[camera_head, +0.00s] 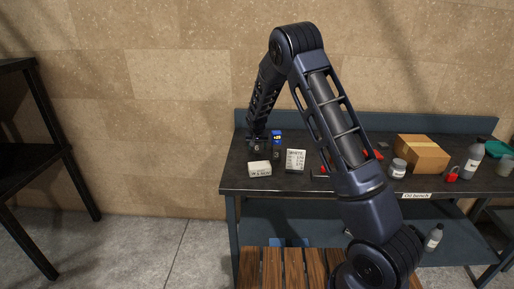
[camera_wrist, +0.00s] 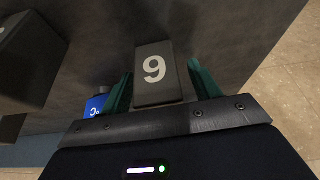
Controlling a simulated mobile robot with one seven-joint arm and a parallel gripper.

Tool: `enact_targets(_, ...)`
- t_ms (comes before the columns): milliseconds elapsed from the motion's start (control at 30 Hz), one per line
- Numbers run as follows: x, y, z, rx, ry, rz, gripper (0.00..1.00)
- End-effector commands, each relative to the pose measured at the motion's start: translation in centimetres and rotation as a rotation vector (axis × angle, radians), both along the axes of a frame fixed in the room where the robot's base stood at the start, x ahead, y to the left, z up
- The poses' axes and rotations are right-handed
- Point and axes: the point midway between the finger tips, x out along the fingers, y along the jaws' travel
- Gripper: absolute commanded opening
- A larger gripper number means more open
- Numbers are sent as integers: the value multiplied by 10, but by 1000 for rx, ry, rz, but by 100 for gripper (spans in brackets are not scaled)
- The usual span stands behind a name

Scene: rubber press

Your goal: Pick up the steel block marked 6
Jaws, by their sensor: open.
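A dark steel block (camera_head: 257,148) stands near the left end of the oil bench (camera_head: 232,178); a 6 shows faintly on its face in the head view. In the wrist view the block (camera_wrist: 155,88) fills the space between my fingers, and its white figure reads as a 9 in that picture. My gripper (camera_head: 257,139) is at the block, low over the bench. In the wrist view my gripper (camera_wrist: 161,82) is open, with a green finger on each side of the block. Whether the fingers touch it cannot be told.
A dark block (camera_head: 276,153) stands just right, with a blue-topped thing (camera_head: 277,135) behind. A whitish labelled box (camera_head: 259,169) and a white sign (camera_head: 295,160) are close in front. A cardboard box (camera_head: 422,155), jar (camera_head: 397,168) and red padlock (camera_head: 452,174) stand farther right.

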Motion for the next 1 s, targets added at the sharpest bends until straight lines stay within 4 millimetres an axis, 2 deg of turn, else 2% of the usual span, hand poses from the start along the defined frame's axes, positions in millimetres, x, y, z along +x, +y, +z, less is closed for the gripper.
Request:
enact_targets(167, 0, 0, 0, 1, -1, 0, 62)
enact_targets(200, 0, 0, 0, 1, -1, 0, 58)
enact_targets(500, 0, 0, 0, 1, -1, 0, 0)
enact_targets(867, 1, 1, 3, 2, -3, 1, 0)
enact_targets(1000, 1, 1, 13, 3, -5, 1, 0)
